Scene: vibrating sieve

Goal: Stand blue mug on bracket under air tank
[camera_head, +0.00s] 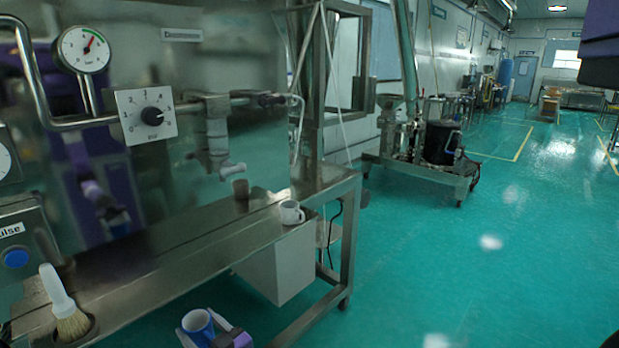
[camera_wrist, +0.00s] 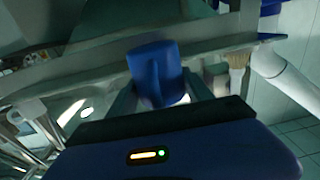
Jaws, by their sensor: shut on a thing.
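The blue mug (camera_head: 198,326) shows at the bottom of the head view, its white inside facing up. It also shows in the wrist view (camera_wrist: 157,74), between the fingers. My gripper (camera_head: 217,338) is shut on the mug and holds it in front of the steel bench, low in the head view. In the wrist view my gripper (camera_wrist: 160,95) has a finger on each side of the mug. I cannot make out which part is the bracket or the air tank.
A steel bench (camera_head: 205,235) runs along the machine. A white mug (camera_head: 291,212) and a small brown cup (camera_head: 241,189) stand toward its right end. A brush (camera_head: 66,307) stands in a holder at the near left. A white box (camera_head: 278,268) is under the bench. Green floor at right is open.

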